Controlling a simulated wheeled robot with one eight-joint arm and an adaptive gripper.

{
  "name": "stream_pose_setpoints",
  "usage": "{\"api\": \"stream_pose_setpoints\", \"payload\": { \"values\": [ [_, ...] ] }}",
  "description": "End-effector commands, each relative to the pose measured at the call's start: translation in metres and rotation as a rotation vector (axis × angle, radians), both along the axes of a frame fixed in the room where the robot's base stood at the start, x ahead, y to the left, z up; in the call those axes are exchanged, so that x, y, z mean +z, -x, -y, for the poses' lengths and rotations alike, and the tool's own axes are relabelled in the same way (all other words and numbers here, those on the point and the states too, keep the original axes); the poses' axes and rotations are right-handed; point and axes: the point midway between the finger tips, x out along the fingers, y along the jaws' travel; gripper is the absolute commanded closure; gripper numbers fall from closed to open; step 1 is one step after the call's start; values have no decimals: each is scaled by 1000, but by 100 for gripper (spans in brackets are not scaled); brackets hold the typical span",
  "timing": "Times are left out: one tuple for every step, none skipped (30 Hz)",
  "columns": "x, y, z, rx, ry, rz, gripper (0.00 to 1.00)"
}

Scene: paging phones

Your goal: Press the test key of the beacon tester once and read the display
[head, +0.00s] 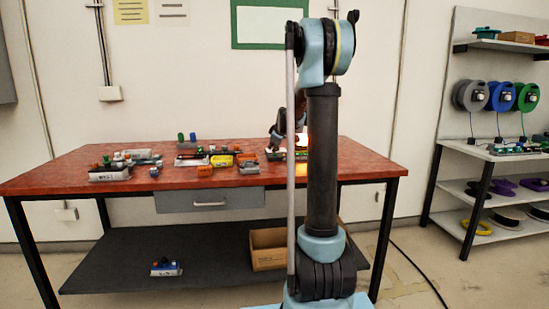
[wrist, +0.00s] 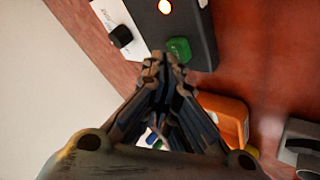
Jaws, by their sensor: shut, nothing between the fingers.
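A dark box-shaped device (wrist: 199,28), which seems to be the beacon tester, is at the top of the wrist view. My gripper (wrist: 158,68) is shut and empty. Its tips are just below and left of the green part; I cannot tell whether they touch it. In the head view my arm hides most of the device, and a bright glow (head: 302,140) shows beside the arm. I see no readable display.
The red table (head: 130,182) carries several small devices to the left, including a yellow one (head: 221,161). In the wrist view an orange block (wrist: 228,118) and a grey object (wrist: 300,145) lie close to my gripper's right. A shelf unit (head: 500,163) stands at the right.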

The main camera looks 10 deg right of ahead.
Motion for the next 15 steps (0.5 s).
{"api": "stream_pose_setpoints", "payload": {
  "values": [
    [0, 0, 0, 0, 0, 0, 100],
    [-1, 0, 0, 0, 0, 0, 100],
    [-1, 0, 0, 0, 0, 0, 100],
    [-1, 0, 0, 0, 0, 0, 100],
    [-2, 0, 0, 0, 0, 0, 100],
    [-2, 0, 0, 0, 0, 0, 100],
    [-2, 0, 0, 0, 0, 0, 100],
    [-3, 0, 0, 0, 0, 0, 100],
    [-3, 0, 0, 0, 0, 0, 100],
    [-3, 0, 0, 0, 0, 0, 100],
    [-4, 0, 0, 0, 0, 0, 100],
    [-4, 0, 0, 0, 0, 0, 100],
    [-4, 0, 0, 0, 0, 0, 100],
    [-5, 0, 0, 0, 0, 0, 100],
    [-5, 0, 0, 0, 0, 0, 100]
  ]
}}
